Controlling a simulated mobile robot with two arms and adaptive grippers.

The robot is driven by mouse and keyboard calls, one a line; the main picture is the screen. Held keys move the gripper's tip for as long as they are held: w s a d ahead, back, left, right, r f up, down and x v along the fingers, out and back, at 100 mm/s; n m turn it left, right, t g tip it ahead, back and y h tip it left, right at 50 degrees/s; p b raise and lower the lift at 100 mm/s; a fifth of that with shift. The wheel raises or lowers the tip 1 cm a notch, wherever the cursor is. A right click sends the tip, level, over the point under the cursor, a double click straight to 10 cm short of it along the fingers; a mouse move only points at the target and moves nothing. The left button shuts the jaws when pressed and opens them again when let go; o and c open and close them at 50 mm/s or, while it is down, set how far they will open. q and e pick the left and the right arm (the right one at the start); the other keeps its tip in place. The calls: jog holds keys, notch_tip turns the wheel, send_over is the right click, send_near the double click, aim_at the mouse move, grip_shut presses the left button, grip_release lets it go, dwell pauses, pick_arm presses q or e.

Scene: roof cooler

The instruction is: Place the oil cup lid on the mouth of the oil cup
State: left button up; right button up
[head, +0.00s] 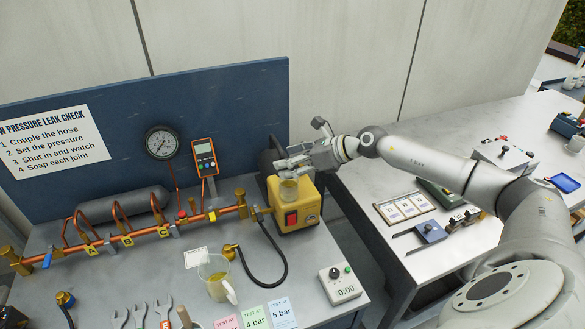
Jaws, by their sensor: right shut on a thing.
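The oil cup (289,188) is a small clear cup with yellowish contents, standing on top of the yellow pump box (296,212). My right gripper (285,167) reaches in from the right and is just above the cup's mouth, its fingers pointing left. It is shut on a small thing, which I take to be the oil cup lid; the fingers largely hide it. I cannot tell whether the lid touches the cup's rim. My left gripper is not in view.
A copper pipe run (150,232) with a gauge (161,142) stands left of the pump. A black hose (268,282) curves in front. A jug (216,278) and a timer (340,284) stand on the bench. A blue back panel (240,110) rises close behind.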

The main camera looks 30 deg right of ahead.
aim_at(295, 168)
jog(key=shift+w+d+f, duration=0.2)
jog(key=shift+d+f, duration=0.1)
jog(key=shift+f, duration=0.2)
notch_tip(295, 168, down, 2)
jog(key=shift+f+p, duration=0.1)
jog(key=shift+p, duration=0.8)
jog(key=shift+f, duration=0.45)
jog(key=shift+f, duration=0.15)
jog(key=o, duration=1)
jog(key=shift+c, duration=0.2)
